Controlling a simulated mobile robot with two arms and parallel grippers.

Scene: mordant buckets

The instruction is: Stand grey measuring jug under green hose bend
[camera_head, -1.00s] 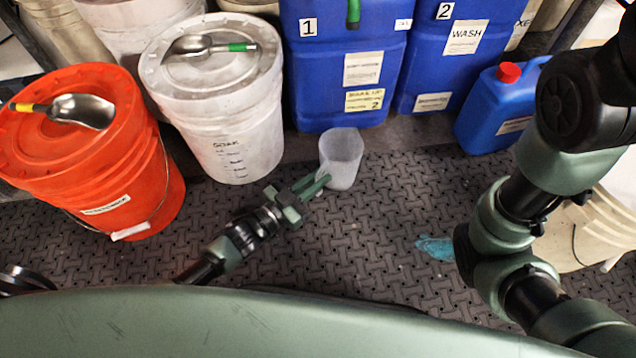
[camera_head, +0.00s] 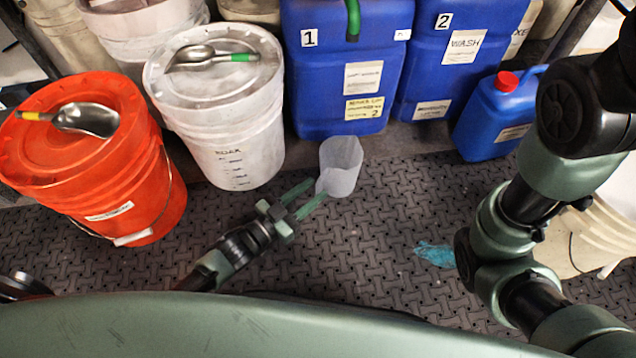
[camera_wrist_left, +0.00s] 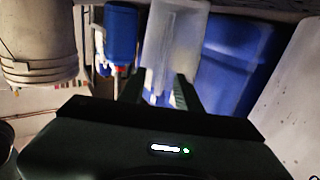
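The grey translucent measuring jug (camera_head: 341,168) stands upright in front of blue drum 1 (camera_head: 325,85), near the front edge of the drums' ledge. The green hose bend (camera_head: 352,18) hangs over that drum's front, above the jug in the picture. My left gripper (camera_head: 307,197) is at the jug's lower left, by its handle side. Its two fingers are spread apart. In the left wrist view the jug (camera_wrist_left: 174,40) lies straight ahead, with the fingers (camera_wrist_left: 160,92) on either side of its near part. Contact between fingers and jug cannot be told. My right gripper is out of view.
A white bucket (camera_head: 228,135) and an orange bucket (camera_head: 95,165) stand to the left, each with a scoop on its lid. Drum 2 (camera_head: 455,75) and a red-capped blue canister (camera_head: 495,125) stand to the right. The dark mat (camera_head: 360,245) is mostly clear, with a teal patch (camera_head: 434,254).

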